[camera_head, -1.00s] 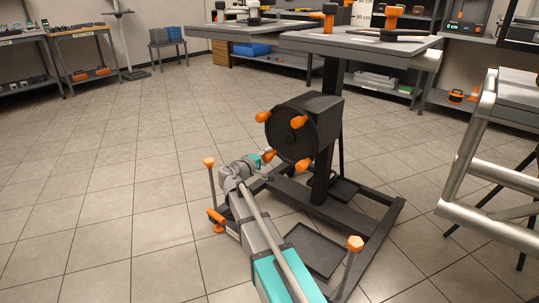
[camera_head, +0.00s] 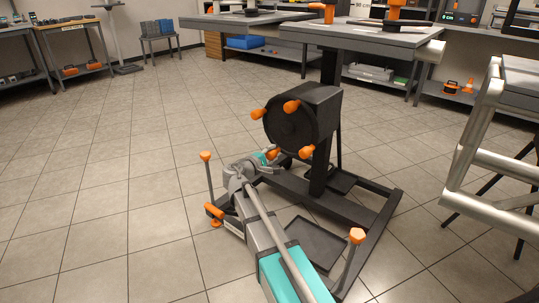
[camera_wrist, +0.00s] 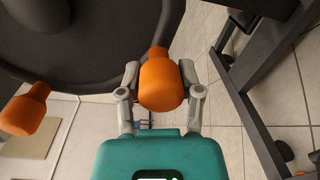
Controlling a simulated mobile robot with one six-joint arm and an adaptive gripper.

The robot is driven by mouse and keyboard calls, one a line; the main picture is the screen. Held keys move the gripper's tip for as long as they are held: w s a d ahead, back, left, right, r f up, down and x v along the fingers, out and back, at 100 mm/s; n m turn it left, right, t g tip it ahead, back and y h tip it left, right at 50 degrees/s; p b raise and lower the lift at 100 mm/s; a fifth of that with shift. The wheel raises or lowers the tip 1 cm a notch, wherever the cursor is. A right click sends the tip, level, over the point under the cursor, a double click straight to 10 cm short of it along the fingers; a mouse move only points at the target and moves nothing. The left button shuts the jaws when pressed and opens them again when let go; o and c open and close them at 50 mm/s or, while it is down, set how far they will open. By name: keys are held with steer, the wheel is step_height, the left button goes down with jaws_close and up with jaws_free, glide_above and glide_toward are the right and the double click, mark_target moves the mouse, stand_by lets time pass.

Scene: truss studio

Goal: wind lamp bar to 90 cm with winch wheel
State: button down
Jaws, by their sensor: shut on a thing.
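The winch wheel (camera_head: 287,129) is a dark disc on a black housing, with several orange knobs around its face. My gripper (camera_head: 270,156) is at the wheel's lower left, shut on an orange knob (camera_head: 274,154). In the wrist view the two grey fingers of my gripper (camera_wrist: 160,78) hold this knob (camera_wrist: 160,84) from both sides. Another knob (camera_wrist: 24,112) shows at the left there, and the dark wheel (camera_wrist: 95,60) fills the upper left. I cannot make out the lamp bar or a height reading in either view.
The winch stand has a black post and a floor frame (camera_head: 362,222) with a dark tray (camera_head: 304,243). Grey tabletops (camera_head: 350,33) stand behind and above the wheel. A metal tube frame (camera_head: 470,140) is at the right. The tiled floor (camera_head: 110,190) at the left is clear.

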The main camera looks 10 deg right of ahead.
steer(key=shift+d+r, duration=0.15)
steer(key=shift+d, duration=0.05)
steer(key=c, duration=0.6)
jaws_free()
steer(key=o, duration=0.3)
steer(key=shift+a, duration=0.15)
steer(key=shift+o, duration=0.2)
